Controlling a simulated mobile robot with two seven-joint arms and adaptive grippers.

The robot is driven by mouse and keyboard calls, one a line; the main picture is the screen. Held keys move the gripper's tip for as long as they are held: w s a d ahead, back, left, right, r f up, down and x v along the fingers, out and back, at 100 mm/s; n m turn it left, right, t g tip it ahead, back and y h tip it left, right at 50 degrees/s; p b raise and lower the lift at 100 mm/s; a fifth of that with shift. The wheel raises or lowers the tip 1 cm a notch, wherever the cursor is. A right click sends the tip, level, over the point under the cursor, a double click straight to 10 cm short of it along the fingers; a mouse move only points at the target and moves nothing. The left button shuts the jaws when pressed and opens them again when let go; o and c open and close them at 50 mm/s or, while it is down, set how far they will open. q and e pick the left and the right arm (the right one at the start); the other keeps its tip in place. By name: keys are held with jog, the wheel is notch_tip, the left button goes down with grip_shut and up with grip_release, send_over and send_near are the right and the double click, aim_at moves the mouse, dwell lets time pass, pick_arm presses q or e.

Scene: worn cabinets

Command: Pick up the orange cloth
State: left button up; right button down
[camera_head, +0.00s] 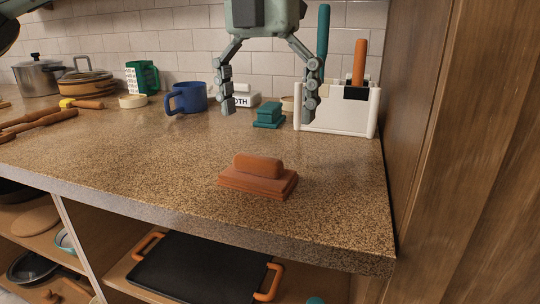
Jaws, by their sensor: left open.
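The orange cloth (258,178) lies on the speckled countertop (150,165), near its front edge. It looks like a flat folded stack with a rounded roll on top, rust-orange in colour. My left gripper (268,112) hangs from the top of the view with its two fingers spread wide and pointing down. It is open and empty. In the picture it is above and behind the cloth, apart from it. My right gripper is not in view.
A similar teal folded item (269,115) shows between my fingertips. A blue mug (188,98) and a white holder (340,112) with utensils stand at the back. Pots (38,78) stand far left. A wooden cabinet side (425,120) bounds the right. Counter around the cloth is clear.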

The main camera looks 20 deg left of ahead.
aim_at(257, 156)
pick_arm(q)
jog(key=shift+w+a+f, duration=0.25)
jog(key=shift+a+f, duration=0.2)
jog(key=shift+a, duration=0.2)
jog(key=f, duration=0.5)
jog(key=shift+s+a+f, duration=0.15)
jog(key=shift+s+f, duration=0.05)
jog(key=shift+s, duration=0.1)
jog(key=shift+f, duration=0.45)
jog(key=shift+w, duration=0.1)
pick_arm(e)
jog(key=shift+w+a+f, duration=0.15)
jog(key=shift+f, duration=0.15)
pick_arm(q)
jog(key=c, duration=1.2)
jog(key=shift+c, duration=0.2)
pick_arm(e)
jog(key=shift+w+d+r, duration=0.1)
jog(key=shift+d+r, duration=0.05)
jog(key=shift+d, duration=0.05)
pick_arm(q)
jog(key=shift+r, duration=0.15)
